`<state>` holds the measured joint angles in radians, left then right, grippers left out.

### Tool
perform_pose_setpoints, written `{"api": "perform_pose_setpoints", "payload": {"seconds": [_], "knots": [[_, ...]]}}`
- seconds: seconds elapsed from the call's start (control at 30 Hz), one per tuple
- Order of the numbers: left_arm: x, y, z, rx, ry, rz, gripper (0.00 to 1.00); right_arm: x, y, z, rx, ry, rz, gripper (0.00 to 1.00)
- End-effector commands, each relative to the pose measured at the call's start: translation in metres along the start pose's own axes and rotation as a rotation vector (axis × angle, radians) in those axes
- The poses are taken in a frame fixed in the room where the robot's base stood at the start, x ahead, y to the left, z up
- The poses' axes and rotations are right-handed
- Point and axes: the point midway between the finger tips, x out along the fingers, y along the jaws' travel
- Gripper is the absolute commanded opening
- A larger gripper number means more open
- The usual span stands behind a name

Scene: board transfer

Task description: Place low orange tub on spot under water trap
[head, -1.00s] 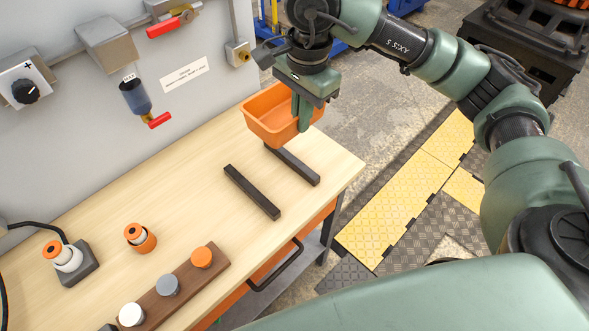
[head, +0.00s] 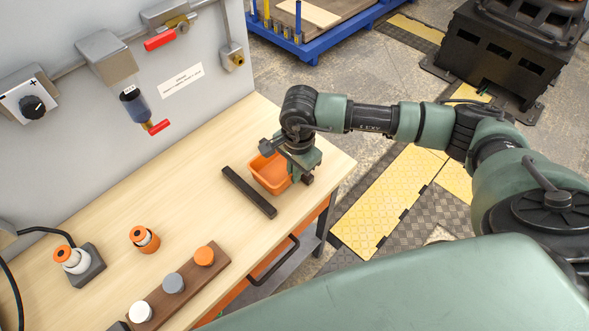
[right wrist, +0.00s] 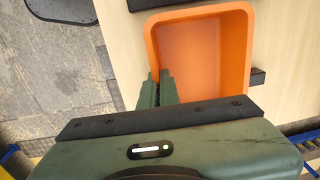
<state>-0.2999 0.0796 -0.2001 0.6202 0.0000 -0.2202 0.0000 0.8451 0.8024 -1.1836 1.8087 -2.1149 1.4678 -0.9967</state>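The low orange tub (head: 262,176) is at the right end of the wooden workbench, over the far black bar and beside the near one. Whether it rests on the bars or hangs just above cannot be told. My right gripper (right wrist: 162,88) is shut on the tub's wall, and the tub looks empty in the right wrist view (right wrist: 200,50). The water trap (head: 135,104), a dark blue bowl with a red-handled drain, hangs on the grey wall panel. The bench top below it is bare. My left gripper is not in view.
The near black bar (head: 248,192) lies left of the tub. An orange-and-white fitting (head: 145,239), a dark block with a similar fitting (head: 78,262) and a brown rack with several capped pieces (head: 187,284) stand at the left front. The mid-bench is clear.

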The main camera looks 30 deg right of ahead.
Motion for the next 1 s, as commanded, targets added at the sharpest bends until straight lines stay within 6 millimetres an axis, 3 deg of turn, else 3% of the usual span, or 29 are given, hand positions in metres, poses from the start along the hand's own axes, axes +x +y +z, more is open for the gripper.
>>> {"api": "perform_pose_setpoints", "payload": {"seconds": [0.37,0.47,0.87,1.0], "knots": [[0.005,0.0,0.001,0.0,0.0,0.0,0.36,0.005,0.0,0.0,0.0,0.0,-0.001,0.0],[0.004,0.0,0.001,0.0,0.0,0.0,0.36,0.003,0.0,0.0,0.0,0.001,0.0,0.24],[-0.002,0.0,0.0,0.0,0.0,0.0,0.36,-0.002,0.0,0.0,0.0,0.001,0.0,0.24],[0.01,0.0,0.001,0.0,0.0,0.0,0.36,-0.017,-0.001,-0.001,-0.001,0.001,-0.006,0.24]]}}
